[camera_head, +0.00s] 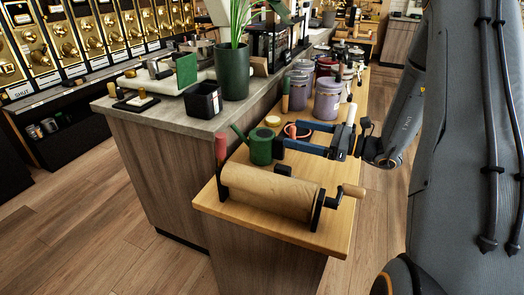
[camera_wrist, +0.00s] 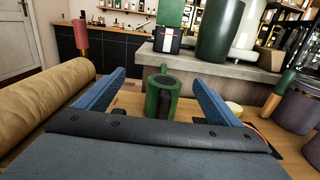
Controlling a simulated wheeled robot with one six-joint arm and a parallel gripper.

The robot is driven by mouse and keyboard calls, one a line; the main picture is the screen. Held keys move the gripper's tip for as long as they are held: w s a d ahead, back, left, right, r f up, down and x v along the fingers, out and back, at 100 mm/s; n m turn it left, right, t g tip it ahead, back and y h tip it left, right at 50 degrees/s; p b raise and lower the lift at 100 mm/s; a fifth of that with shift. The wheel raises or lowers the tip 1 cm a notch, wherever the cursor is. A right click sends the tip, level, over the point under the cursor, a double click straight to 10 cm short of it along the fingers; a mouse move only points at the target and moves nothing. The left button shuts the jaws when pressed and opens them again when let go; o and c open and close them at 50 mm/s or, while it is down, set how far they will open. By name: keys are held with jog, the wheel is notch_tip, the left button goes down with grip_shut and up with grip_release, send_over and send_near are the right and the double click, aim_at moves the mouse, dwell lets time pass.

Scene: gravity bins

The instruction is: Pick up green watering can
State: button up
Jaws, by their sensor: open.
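The green watering can (camera_head: 261,148) stands upright on the wooden counter, behind the paper roll, its spout pointing up and left. My gripper (camera_head: 284,147) is just to its right, with its blue fingers spread and reaching toward it. In the wrist view the watering can (camera_wrist: 161,96) shows between the two open fingers of my gripper (camera_wrist: 158,78), with visible space on both sides. Neither finger appears to touch it. I cannot tell how far the can sits between the fingertips.
A brown paper roll (camera_head: 268,190) on a black holder lies along the counter's near end (camera_head: 325,240). A red-handled tool (camera_wrist: 80,34) stands beside it. Purple canisters (camera_head: 327,99) and a yellow-lidded jar (camera_head: 272,121) are close behind. A grey-topped counter (camera_head: 170,113) is at left.

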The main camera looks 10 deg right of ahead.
jog(key=b, duration=0.8)
send_near(274, 146)
jog(key=w, duration=0.1)
jog(key=w+a+f, duration=0.1)
jog(key=shift+w+a, duration=0.3)
jog(key=shift+w, duration=0.05)
jog(key=shift+p+x, duration=0.4)
jog(key=shift+x, duration=3.5)
jog(key=shift+d, duration=0.1)
jog(key=c, duration=1.9)
